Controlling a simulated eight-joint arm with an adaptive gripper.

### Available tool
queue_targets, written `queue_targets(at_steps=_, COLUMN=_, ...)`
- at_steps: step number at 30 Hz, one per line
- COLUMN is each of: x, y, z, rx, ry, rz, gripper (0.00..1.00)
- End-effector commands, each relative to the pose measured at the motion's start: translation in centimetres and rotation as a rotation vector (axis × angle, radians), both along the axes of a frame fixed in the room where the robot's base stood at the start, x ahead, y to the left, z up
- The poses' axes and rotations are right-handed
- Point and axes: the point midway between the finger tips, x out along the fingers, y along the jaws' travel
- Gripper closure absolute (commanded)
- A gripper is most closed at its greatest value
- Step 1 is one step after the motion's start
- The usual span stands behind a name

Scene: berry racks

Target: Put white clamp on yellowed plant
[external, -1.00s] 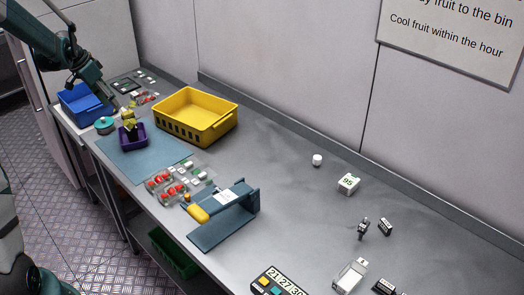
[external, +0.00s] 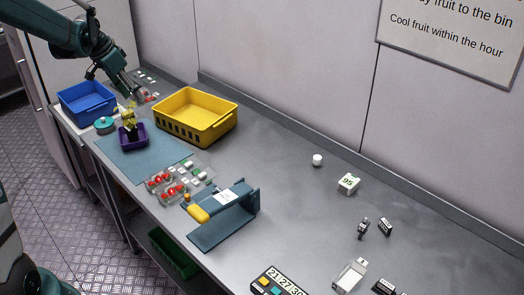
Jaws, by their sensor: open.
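A yellowed plant (external: 128,118) stands in a purple pot (external: 133,138) on the blue mat, at the left of the external view. My gripper (external: 136,94) is open, above and behind the plant, close to the clear berry packs at the back left. It is small in this view, and I see nothing held in it. I cannot make out the white clamp for sure; several small pale items lie near the gripper at the back left, too small to tell apart.
A blue bin (external: 88,103) and a teal round item (external: 104,125) stand left of the plant. A yellow crate (external: 212,132) stands to its right. Berry packs (external: 172,186) and a blue-grey device (external: 222,232) lie nearer.

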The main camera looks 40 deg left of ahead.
Motion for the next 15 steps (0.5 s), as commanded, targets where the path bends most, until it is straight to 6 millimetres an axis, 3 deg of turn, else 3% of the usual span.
queue_targets(at_steps=3, x=0.4, y=-4.0, z=1.6, rx=0.005, ry=-0.003, rz=-0.002, gripper=0.58)
queue_targets(at_steps=15, x=0.0, y=-16.0, z=5.8, rx=0.022, ry=-0.023, rz=0.005, gripper=0.58)
